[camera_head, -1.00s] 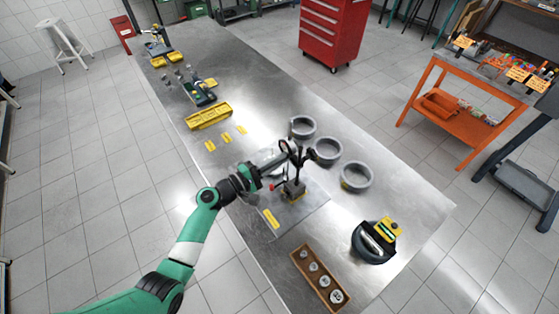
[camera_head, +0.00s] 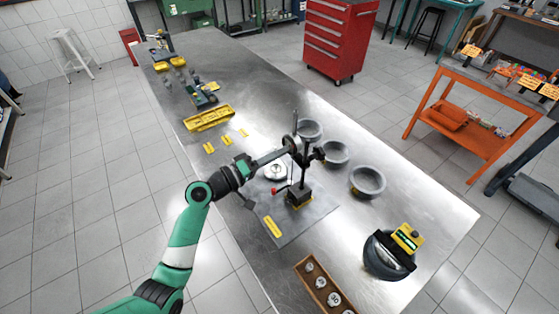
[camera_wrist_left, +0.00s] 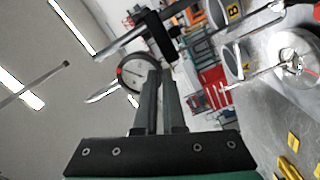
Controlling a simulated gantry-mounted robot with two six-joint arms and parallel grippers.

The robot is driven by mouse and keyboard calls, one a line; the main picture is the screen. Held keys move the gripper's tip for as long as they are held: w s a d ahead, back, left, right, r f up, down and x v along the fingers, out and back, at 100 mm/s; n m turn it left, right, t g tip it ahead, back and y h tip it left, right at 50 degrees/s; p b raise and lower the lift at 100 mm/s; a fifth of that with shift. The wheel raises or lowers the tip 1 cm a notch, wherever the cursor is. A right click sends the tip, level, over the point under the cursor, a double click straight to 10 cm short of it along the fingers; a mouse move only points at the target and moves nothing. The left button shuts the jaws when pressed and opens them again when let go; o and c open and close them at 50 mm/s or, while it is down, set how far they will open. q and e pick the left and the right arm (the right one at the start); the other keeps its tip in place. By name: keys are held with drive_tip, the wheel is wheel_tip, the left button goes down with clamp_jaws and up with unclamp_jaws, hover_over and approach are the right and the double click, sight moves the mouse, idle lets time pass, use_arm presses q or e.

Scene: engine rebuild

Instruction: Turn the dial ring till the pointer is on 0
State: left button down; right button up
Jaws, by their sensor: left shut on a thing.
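The dial gauge (camera_head: 289,144) is held on a dark upright stand (camera_head: 299,192) on the steel bench. In the left wrist view its round face (camera_wrist_left: 133,72) has a dark ring and a small red mark at its left edge. The numbers and the pointer are too small to read. My left gripper (camera_head: 281,152) reaches in from the left, level with the dial. In the left wrist view its two fingers (camera_wrist_left: 160,78) are close together and shut on the ring's near right edge. My right gripper is in neither view.
The stand is on a grey plate (camera_head: 318,212) with a silver round part (camera_head: 275,172) behind it. Grey rings (camera_head: 368,181) lie to the right. A wooden tray of round parts (camera_head: 308,281) is in front, and a yellow tray (camera_head: 209,118) is at the back left.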

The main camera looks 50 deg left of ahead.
use_arm(q)
drive_tip(key=shift+a+f+m+b, duration=0.1)
drive_tip(key=shift+a+m+b, duration=0.1)
drive_tip(key=shift+m+b, duration=0.45)
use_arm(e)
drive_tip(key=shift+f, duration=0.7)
use_arm(q)
drive_tip(key=c, duration=1)
unclamp_jaws()
drive_tip(key=shift+c, duration=0.2)
